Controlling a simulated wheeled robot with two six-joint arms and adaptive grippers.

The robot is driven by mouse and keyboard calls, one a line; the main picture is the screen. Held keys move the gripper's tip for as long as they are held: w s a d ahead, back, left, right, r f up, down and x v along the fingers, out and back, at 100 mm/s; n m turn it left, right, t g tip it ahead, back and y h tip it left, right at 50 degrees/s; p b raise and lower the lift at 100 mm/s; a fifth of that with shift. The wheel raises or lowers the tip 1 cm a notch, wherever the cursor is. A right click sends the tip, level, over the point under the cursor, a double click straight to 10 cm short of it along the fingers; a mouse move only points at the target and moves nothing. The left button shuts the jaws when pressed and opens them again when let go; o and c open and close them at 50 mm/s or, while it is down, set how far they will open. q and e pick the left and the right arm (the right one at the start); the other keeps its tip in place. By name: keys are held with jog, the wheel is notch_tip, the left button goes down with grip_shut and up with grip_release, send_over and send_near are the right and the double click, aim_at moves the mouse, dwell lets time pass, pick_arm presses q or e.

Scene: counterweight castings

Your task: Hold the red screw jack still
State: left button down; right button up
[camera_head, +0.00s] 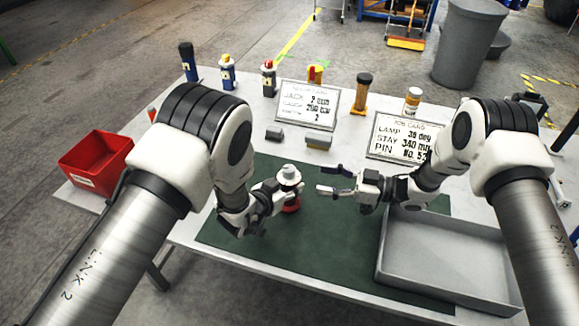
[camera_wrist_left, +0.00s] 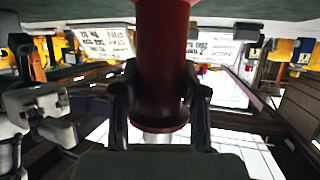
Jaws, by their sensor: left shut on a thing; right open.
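The red screw jack (camera_head: 291,203) stands on the green mat (camera_head: 240,236), with a pale grey cap (camera_head: 289,174) on top. My left gripper (camera_head: 284,197) is shut on its body from the left. In the left wrist view the jack's red body (camera_wrist_left: 162,70) fills the middle, between my left gripper's two fingers (camera_wrist_left: 160,105). My right gripper (camera_head: 335,181) is open and empty, to the right of the jack and apart from it. Part of the jack's body is hidden by my left gripper.
A grey tray (camera_head: 450,287) is at the right of the mat. A red bin (camera_head: 85,172) sits at the left. The mat's front left is clear.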

aim_at(289, 168)
jog(key=shift+m+t, duration=0.3)
jog(key=shift+m, duration=0.2)
jog(key=x, duration=1)
jog(key=shift+w+r, duration=0.25)
grip_shut()
